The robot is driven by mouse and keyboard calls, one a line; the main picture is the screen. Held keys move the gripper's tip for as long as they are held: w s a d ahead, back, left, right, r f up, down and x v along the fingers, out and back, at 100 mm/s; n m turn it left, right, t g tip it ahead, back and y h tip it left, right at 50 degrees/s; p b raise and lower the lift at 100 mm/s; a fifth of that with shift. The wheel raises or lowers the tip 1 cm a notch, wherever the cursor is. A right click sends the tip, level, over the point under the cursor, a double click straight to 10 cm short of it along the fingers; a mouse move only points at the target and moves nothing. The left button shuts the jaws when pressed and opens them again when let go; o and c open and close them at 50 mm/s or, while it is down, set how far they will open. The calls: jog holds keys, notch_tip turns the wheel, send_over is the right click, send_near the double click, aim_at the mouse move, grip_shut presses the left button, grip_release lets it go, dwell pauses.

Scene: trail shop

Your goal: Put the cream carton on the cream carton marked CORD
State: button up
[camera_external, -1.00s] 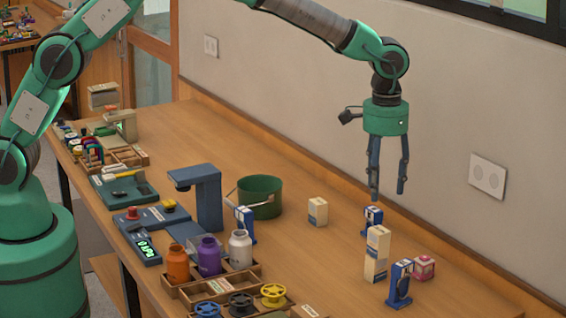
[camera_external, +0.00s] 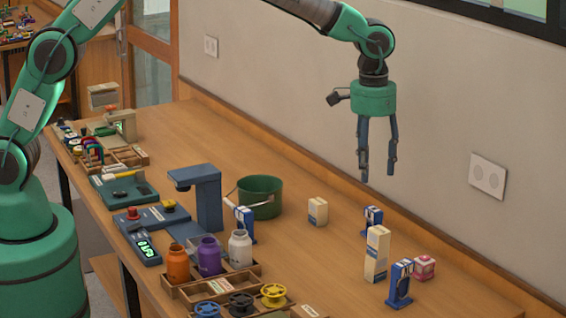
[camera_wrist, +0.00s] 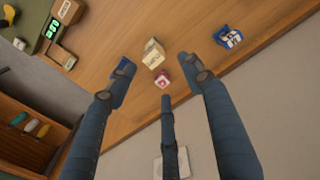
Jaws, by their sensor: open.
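A short cream carton (camera_external: 317,211) stands alone on the table, right of the green pot. A taller cream column (camera_external: 377,254) with blue-grey print stands nearer the front right. I cannot tell whether it is one tall carton or two stacked, and no CORD marking is legible. One cream carton (camera_wrist: 153,53) shows between the fingers in the wrist view; I cannot tell which. My gripper (camera_external: 378,175) is open and empty, pointing down well above the table, near the wall and above the back blue-and-white item.
Blue-and-white items stand behind (camera_external: 373,220) and in front (camera_external: 400,284) of the cream column, beside a pink box (camera_external: 424,267). A green pot (camera_external: 260,197), blue stand (camera_external: 205,195) and jars in a wooden tray (camera_external: 215,286) lie left. The wall borders the far side.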

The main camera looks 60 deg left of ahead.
jog(key=s+a+r+t, duration=0.3)
jog(key=s+a+r, duration=1.7)
jog(key=a+r, duration=0.15)
jog(key=s+a+f+t, duration=0.1)
jog(key=s+a, duration=0.5)
jog(key=s, duration=0.6)
jog(key=s+a+f+t, duration=0.1)
jog(key=s+a, duration=0.5)
jog(key=s, duration=0.7)
jog(key=shift+s+f, duration=0.15)
jog(key=shift+f, duration=0.05)
jog(key=shift+f+b, duration=0.95)
